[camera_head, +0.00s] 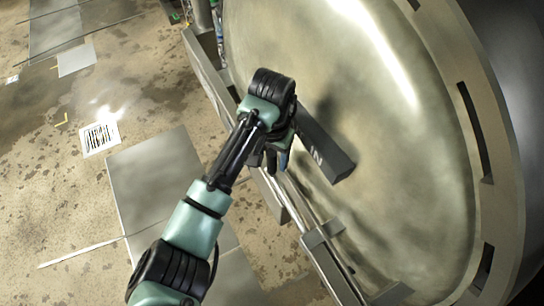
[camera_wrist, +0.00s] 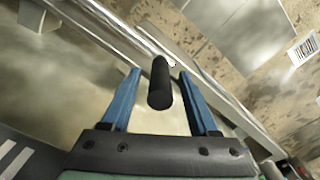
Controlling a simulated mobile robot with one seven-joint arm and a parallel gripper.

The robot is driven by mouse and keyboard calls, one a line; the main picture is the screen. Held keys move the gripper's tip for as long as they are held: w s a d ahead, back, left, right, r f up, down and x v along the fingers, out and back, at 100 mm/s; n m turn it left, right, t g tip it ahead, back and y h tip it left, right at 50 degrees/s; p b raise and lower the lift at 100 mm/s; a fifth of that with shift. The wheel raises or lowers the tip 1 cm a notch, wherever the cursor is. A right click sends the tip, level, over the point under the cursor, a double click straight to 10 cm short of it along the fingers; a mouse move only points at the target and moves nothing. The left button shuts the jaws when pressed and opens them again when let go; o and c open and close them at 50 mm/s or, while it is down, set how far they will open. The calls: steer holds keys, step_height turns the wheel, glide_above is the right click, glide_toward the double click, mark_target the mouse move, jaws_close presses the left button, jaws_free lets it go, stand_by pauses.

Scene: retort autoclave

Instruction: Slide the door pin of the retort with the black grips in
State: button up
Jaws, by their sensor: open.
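The retort's large round metal door (camera_head: 340,70) fills the right of the head view. A bright metal rod (camera_head: 300,200), which looks like the door pin, runs along a rail beside the door; the wrist view also shows it (camera_wrist: 105,25). A black cylindrical grip (camera_wrist: 160,85) stands out from the rod towards the wrist camera. My gripper (camera_wrist: 157,85) is open, with one blue finger on each side of the grip and a visible gap on both sides. In the head view my gripper (camera_head: 277,160) is at the rail, and my arm hides the grip.
A dark bar (camera_head: 325,148) with white lettering, seemingly "IN", juts beside my gripper in front of the door. A bracket (camera_head: 323,234) holds the rail lower down. The stained floor (camera_head: 60,150) at left carries a barcode sheet (camera_head: 99,138) and grey plates (camera_head: 150,185).

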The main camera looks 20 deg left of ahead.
steer(key=shift+f, duration=0.75)
steer(key=shift+w+f, duration=0.15)
steer(key=shift+f, duration=0.15)
steer(key=shift+c, duration=0.2)
steer(key=shift+r, duration=0.1)
steer(key=c, duration=0.5)
jaws_close()
